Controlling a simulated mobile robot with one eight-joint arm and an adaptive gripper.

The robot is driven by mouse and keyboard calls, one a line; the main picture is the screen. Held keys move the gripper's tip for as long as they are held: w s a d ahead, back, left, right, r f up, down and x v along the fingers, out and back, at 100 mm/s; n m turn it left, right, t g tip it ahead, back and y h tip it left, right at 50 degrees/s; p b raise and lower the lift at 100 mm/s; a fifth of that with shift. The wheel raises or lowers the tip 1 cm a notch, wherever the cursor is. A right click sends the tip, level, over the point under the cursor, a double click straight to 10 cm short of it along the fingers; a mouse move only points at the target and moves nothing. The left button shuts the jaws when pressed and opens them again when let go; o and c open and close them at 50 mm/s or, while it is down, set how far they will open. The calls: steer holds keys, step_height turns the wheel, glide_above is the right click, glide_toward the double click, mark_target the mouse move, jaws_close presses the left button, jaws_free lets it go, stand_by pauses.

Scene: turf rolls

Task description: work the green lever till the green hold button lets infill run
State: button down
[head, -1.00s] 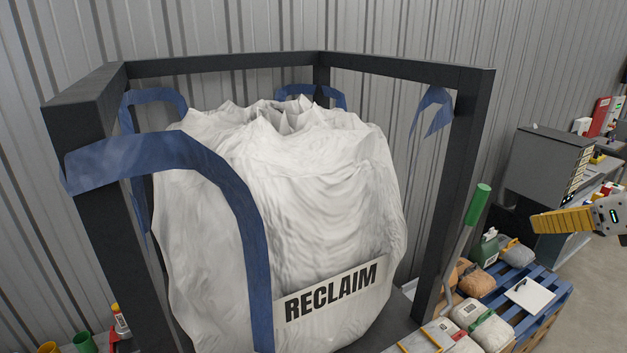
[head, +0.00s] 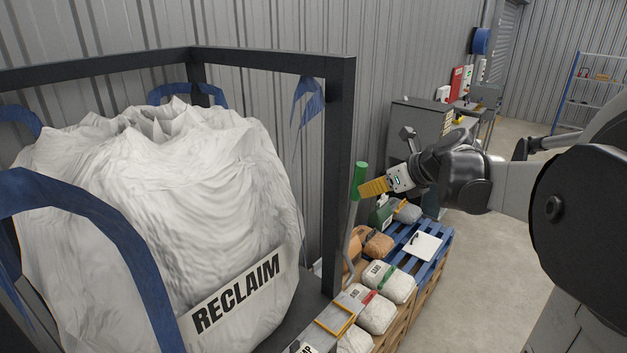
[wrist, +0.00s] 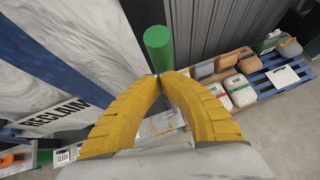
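The green lever grip (head: 359,181) stands on a grey shaft at the right post of the bag frame. In the wrist view the green grip (wrist: 158,48) rises just beyond my fingertips. My gripper (head: 362,189) has its yellow fingers at the right side of the grip, low on it. I do not see the green hold button in either view.
A white bag marked RECLAIM (head: 210,190) hangs in a dark frame (head: 342,150) left of the lever. A blue pallet (head: 428,268) with small sacks and a clipboard (head: 422,246) lies below my gripper. A grey cabinet (head: 420,122) stands behind. Floor at right is clear.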

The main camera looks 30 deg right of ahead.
mark_target(355, 183)
steer(key=shift+w+a+r, duration=0.15)
steer(key=shift+w+a, duration=0.2)
steer(key=shift+w, duration=0.5)
steer(key=shift+w+a+r, duration=0.15)
steer(key=shift+w+a, duration=0.2)
steer(key=shift+w, duration=0.45)
steer(key=shift+s, duration=0.15)
